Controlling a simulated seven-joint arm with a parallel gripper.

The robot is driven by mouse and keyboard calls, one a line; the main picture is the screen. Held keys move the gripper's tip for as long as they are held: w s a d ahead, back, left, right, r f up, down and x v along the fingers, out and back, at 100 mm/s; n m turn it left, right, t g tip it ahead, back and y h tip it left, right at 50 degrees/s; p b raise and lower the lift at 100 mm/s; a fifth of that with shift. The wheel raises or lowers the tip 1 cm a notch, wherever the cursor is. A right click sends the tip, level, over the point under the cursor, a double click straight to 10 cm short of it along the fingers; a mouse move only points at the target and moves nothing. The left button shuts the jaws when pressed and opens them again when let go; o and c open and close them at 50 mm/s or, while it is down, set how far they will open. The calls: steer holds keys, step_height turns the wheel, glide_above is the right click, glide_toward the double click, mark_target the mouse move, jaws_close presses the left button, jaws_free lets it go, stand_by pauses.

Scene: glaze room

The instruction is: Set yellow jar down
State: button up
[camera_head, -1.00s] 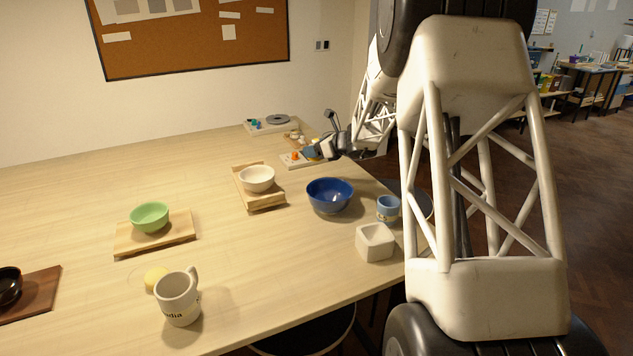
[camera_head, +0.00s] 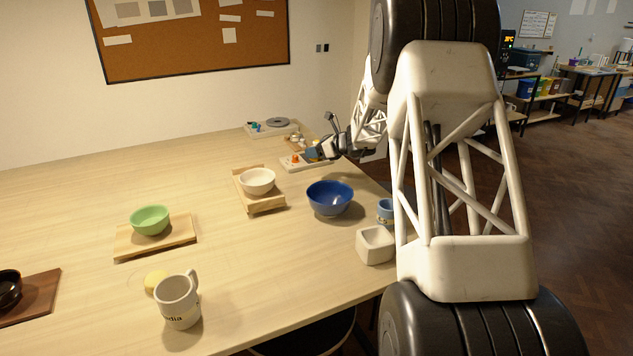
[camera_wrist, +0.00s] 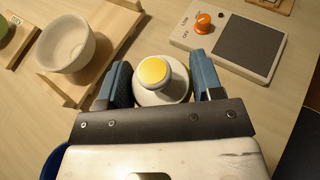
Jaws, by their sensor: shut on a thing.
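My gripper (camera_wrist: 158,72) is shut on the yellow jar (camera_wrist: 154,71). In the wrist view I look down on its round yellow top, with pale, whitish surfaces around and below it between the two blue finger pads. In the head view my gripper (camera_head: 314,151) is at the far right part of the table, close to the scale, and the jar is mostly hidden by the fingers. I cannot tell whether the jar's base touches the table.
A scale with an orange knob (camera_wrist: 203,22) lies just beyond, to the right. A white bowl (camera_wrist: 66,43) on a wooden board is to the left. A blue bowl (camera_head: 330,197) stands nearer. A white square pot (camera_head: 374,245) and a mug (camera_head: 177,302) are near the front edge.

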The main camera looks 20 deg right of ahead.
steer(key=shift+f, duration=2.35)
steer(key=shift+f, duration=0.1)
steer(key=shift+f, duration=2.4)
steer(key=shift+f, duration=0.1)
steer(key=o, duration=1.1)
steer(key=v, duration=1.2)
